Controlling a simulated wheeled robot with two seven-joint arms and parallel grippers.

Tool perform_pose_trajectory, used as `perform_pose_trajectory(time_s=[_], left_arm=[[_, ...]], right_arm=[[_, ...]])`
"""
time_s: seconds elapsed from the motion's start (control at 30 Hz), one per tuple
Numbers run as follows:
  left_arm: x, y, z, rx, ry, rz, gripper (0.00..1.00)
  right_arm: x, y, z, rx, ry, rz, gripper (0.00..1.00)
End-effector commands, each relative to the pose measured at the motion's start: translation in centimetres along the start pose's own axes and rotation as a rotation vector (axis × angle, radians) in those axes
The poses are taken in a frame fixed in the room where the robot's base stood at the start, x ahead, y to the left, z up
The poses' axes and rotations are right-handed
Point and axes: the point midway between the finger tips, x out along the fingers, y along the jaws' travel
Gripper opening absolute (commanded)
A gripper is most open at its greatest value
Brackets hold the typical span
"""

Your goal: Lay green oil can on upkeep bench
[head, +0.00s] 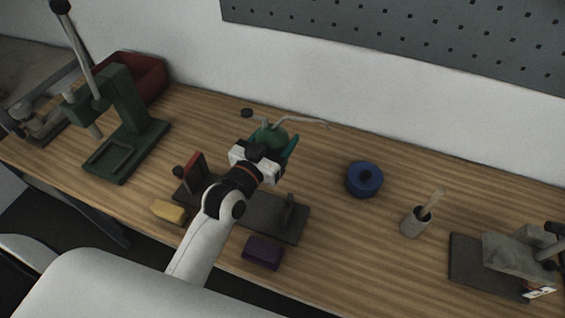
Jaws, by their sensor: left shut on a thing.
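The green oil can (279,134) has a rounded green body and a long thin pale spout reaching to the right. My left gripper (274,150) is shut on it, and the gripper and wrist hide much of its lower body. The can is over the middle of the wooden bench (330,240). I cannot tell whether its underside touches the bench top. My right gripper is not in view.
A dark fixture (290,222) lies under my left arm, with a yellow block (169,211) and purple block (263,252) beside it. A blue round tin (364,179), grey brush cup (415,222), vise (510,260), green press (125,125) and red bin (150,75) stand around.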

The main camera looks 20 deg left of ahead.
Motion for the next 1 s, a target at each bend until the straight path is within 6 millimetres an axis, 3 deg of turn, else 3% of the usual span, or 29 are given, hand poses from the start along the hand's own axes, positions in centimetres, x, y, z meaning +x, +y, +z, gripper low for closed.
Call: perform_pose_trajectory(time_s=[0.43,0.87,0.9,1.0], left_arm=[[0.0,0.0,-5.6,0.002,-0.001,0.001,0.35],[-0.1,0.0,-6.4,0.001,-0.003,0.001,0.35],[-0.1,0.0,-6.3,0.001,-0.002,0.001,0.71],[-0.1,0.0,-6.3,0.001,-0.002,0.001,0.86]], right_arm=[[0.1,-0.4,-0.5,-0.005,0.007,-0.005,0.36],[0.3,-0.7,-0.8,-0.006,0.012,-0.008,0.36],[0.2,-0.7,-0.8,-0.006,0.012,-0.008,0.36],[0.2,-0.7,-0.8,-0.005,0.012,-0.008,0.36]])
